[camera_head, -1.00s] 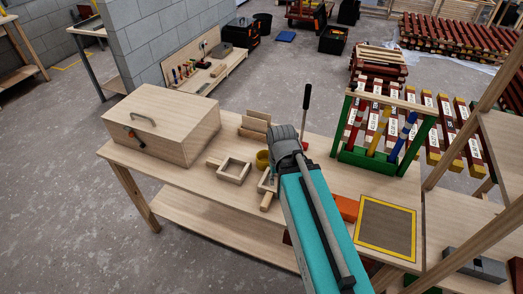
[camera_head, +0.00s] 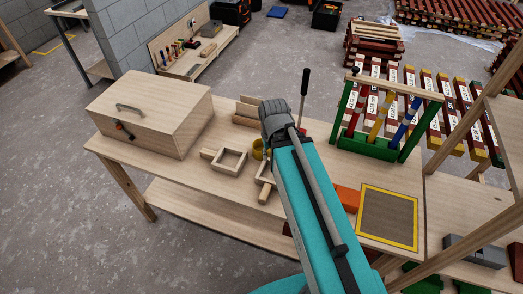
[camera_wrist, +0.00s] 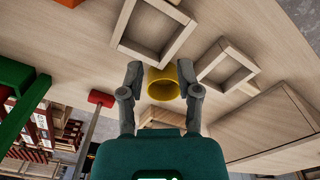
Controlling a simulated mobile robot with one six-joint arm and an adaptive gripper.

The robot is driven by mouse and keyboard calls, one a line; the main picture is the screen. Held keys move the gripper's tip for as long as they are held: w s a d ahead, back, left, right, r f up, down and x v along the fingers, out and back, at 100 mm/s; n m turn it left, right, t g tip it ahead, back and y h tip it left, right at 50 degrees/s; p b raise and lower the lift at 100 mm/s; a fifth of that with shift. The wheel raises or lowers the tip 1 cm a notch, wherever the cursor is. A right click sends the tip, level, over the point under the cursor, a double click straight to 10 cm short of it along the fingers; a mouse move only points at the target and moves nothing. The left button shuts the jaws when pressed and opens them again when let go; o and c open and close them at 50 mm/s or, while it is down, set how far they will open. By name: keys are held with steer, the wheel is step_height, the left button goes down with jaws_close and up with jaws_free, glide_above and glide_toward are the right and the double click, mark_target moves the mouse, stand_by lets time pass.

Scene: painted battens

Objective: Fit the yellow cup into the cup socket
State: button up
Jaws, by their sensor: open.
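The yellow cup (camera_wrist: 164,86) stands on the workbench, between the two fingers of my gripper (camera_wrist: 160,72) as the wrist view shows it. The fingers are open, one on each side; the right finger overlaps the cup's edge, and I cannot tell whether it touches. In the head view the cup (camera_head: 257,151) is partly hidden behind my gripper. Two square wooden frames lie near it: one (camera_head: 229,162) left of the cup and one (camera_head: 266,190) in front, partly hidden by my arm. Both look empty in the wrist view; I cannot tell which is the cup socket.
A wooden box (camera_head: 150,117) with a handle stands at the left of the bench. A green rack (camera_head: 368,147) with coloured bars stands at the right, near a yellow-edged mat (camera_head: 388,217) and an orange block (camera_head: 347,198). A dark-handled upright tool (camera_head: 304,90) stands behind my gripper.

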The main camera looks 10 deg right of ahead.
steer(key=shift+w, duration=0.1)
steer(key=w+r+m+p, duration=0.1)
steer(key=w+m, duration=1.6)
steer(key=m, duration=0.3)
steer(key=shift+w+d+r+p, duration=0.35)
steer(key=shift+f, duration=0.1)
steer(key=b, duration=0.9)
glide_above(261, 147)
steer(key=f, duration=0.8)
steer(key=shift+w+d+f, duration=0.1)
steer(key=shift+w+f, duration=0.1)
steer(key=shift+f, duration=0.15)
steer(key=shift+f+b, duration=2.4)
steer(key=shift+f, duration=0.05)
